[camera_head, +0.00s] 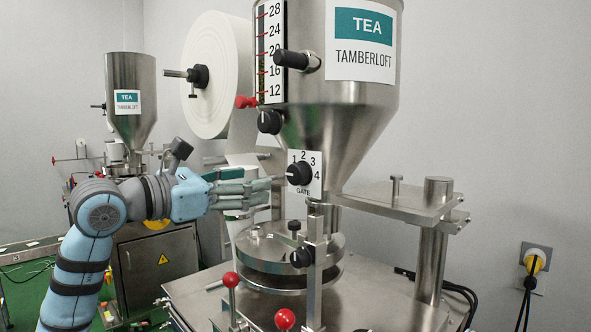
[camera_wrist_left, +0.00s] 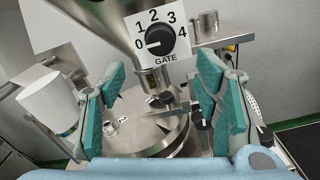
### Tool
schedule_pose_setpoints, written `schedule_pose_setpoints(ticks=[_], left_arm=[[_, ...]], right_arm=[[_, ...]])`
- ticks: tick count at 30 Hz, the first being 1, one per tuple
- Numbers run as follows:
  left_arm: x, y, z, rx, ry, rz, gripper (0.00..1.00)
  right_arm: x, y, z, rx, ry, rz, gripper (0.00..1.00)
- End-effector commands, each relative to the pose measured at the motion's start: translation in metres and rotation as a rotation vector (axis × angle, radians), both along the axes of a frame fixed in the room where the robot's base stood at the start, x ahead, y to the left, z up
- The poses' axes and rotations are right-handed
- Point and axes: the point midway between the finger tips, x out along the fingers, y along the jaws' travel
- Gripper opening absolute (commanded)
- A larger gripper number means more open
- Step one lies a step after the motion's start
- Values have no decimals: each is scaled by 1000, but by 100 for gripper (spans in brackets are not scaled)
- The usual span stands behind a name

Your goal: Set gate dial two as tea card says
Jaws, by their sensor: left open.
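The gate dial (camera_head: 299,173) is a black round knob on a white plate marked GATE, on the front of the near hopper. In the left wrist view the dial (camera_wrist_left: 160,40) has a scale from 0 to 4, and its white mark points left, towards 0. A tea card (camera_head: 361,45) reading TEA TAMBERLOFT is on the hopper above. My left gripper (camera_head: 272,190) is open and empty, just left of the dial and slightly below it, apart from it. In the left wrist view the dial lies ahead, above and between the green-padded fingers (camera_wrist_left: 162,78). My right gripper is out of view.
Black knobs (camera_head: 269,122) and a black handle (camera_head: 298,60) stick out above the dial. A round steel lid (camera_head: 290,243) and red-ball levers (camera_head: 284,318) are below. A white paper roll (camera_head: 215,75) and another hopper (camera_head: 130,85), also labelled TAMBERLOFT, stand behind.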

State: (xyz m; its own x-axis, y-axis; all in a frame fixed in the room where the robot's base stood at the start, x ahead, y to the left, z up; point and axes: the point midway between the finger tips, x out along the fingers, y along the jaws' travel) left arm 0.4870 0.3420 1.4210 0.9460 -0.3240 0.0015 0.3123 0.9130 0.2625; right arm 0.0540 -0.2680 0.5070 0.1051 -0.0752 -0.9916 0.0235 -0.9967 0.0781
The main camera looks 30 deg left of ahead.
Motion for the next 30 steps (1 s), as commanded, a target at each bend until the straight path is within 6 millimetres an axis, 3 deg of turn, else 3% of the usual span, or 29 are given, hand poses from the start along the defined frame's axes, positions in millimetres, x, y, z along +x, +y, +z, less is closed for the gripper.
schedule_pose_setpoints(ticks=[3, 9, 12, 23, 30], left_arm=[[32, -12, 7, -8, 5, -7, 57], [83, -30, 5, -8, 4, -5, 57], [99, -34, 4, -6, 4, -5, 57], [110, -39, 1, -5, 2, -5, 57], [109, -39, 1, -5, 2, -6, 22]], right_arm=[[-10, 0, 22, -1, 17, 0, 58], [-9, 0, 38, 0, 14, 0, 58], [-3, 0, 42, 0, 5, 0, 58], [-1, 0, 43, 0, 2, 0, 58], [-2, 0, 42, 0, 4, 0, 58]])
